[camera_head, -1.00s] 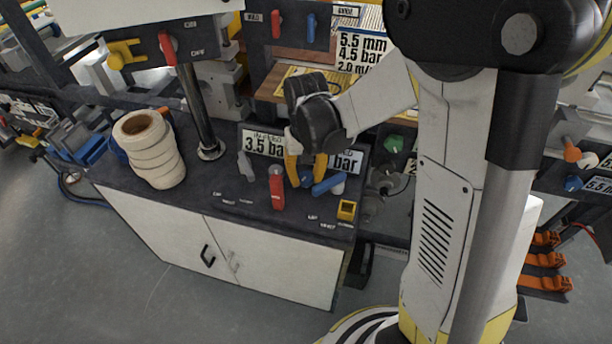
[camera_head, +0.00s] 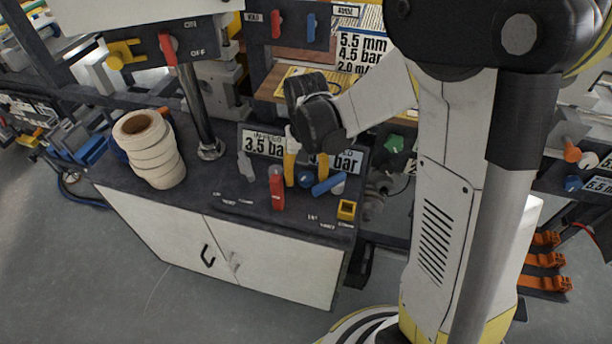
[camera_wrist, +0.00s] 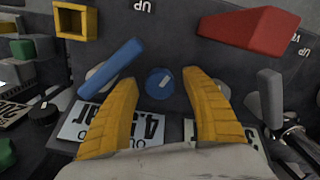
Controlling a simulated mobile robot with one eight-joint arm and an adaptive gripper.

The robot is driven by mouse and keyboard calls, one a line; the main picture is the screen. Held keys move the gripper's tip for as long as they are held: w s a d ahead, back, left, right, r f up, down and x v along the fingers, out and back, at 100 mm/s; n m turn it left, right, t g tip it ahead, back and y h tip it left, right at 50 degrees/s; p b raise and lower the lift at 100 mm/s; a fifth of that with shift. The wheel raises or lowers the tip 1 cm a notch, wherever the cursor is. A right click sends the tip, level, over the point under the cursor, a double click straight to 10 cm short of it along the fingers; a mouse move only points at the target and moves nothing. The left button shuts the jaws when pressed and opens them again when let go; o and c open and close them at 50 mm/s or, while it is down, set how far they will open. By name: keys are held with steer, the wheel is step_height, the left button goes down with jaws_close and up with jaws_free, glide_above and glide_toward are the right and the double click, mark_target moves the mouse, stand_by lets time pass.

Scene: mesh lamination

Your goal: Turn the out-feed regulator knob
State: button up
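The out-feed regulator knob is a round blue knob (camera_wrist: 160,82) with a pale pointer mark, on the dark panel in front of a sign (camera_wrist: 118,126) whose readable part includes "OU" and "4.5". My gripper (camera_wrist: 166,88) has two yellow fingers, spread apart, one on each side of the knob. Gaps show between the fingers and the knob in the wrist view. In the head view my gripper (camera_head: 306,170) points down at the bench top, and the blue knob (camera_head: 305,179) shows partly between the fingers.
A blue lever (camera_wrist: 112,70) lies close beside the left finger. A red lever (camera_wrist: 250,30) and a grey lever (camera_wrist: 270,98) stand to the right. A yellow square socket (camera_wrist: 75,20) is at upper left. White tape rolls (camera_head: 150,150) stand on the bench's left.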

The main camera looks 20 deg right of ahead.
mark_target(306, 176)
step_height(306, 176, up, 12)
stand_by(0.6)
steer(key=s+r+n+t, duration=0.2)
steer(key=s+t, duration=0.5)
steer(key=s, duration=0.5)
steer(key=shift+s+r+n, duration=0.3)
steer(key=shift+s+r, duration=0.05)
steer(key=shift+r, duration=0.45)
steer(key=shift+d, duration=0.1)
stand_by(1.0)
